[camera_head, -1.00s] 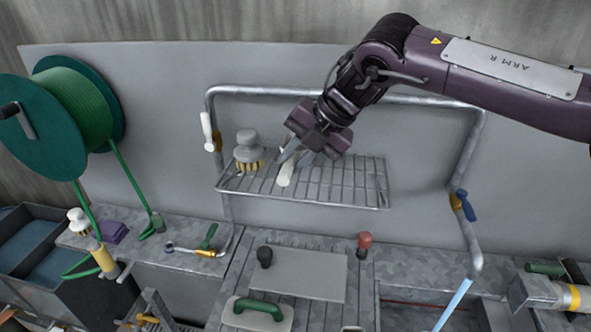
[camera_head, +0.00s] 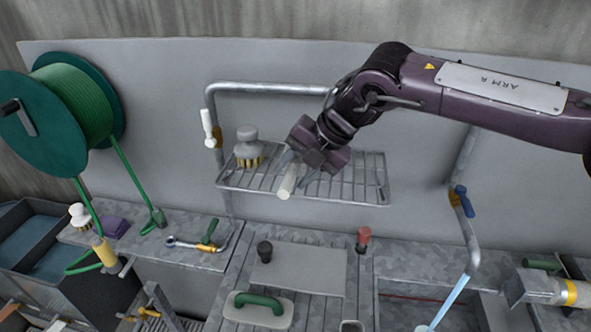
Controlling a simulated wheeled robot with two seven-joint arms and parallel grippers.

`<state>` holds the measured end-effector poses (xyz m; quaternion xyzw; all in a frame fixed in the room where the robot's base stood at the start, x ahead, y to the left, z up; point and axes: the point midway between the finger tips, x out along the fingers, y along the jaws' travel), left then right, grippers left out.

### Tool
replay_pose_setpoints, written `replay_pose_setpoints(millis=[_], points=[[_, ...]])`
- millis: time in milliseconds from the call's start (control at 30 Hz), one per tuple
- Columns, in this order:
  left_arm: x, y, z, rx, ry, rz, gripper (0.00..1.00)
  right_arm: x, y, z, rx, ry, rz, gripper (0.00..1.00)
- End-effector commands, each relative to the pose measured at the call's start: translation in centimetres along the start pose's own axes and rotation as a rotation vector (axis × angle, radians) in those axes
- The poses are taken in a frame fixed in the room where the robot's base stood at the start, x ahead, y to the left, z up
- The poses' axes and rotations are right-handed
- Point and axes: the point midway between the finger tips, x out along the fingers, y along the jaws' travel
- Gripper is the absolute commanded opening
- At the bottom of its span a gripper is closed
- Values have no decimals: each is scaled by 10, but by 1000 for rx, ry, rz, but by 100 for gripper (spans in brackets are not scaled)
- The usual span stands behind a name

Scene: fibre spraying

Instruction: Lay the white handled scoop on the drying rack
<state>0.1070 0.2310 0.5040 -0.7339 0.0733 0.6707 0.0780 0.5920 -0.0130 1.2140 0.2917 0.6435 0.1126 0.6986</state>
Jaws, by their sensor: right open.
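The drying rack (camera_head: 345,186) is a wire shelf fixed to the pipe frame in front of the grey back panel. The scoop's white handle (camera_head: 287,184) shows at the middle of the rack, pointing toward the rack's front edge. The rest of the scoop is hidden behind my right gripper. My right gripper (camera_head: 293,160) is open, just behind and above the handle. I cannot tell whether its fingers touch the scoop. My left gripper is out of view.
A grey brush (camera_head: 248,148) stands on the rack's left end. The rack's right part is bare. A green hose reel (camera_head: 70,110) is at left. Water (camera_head: 450,305) runs from the pipe at right. A board (camera_head: 298,272) lies on the counter below.

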Motion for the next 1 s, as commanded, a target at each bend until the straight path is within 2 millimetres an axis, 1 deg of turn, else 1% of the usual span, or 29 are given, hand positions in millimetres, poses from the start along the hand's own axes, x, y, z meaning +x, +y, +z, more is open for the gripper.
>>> replay_pose_setpoints(millis=[133,167,267,367,500,700,833,1000], points=[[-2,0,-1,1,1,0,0,-4,3,0,-1,-1,0,42],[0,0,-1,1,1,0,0,-4,1,0,0,-1,1,42],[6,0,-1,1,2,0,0,-16,1,1,0,-3,2,42],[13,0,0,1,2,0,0,-36,0,1,0,-4,4,42],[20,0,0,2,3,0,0,-68,1,1,0,-5,5,42],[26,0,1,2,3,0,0,-104,1,1,0,-3,2,42],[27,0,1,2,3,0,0,-117,1,0,0,-1,1,42],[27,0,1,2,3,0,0,-122,2,0,0,1,2,42]])
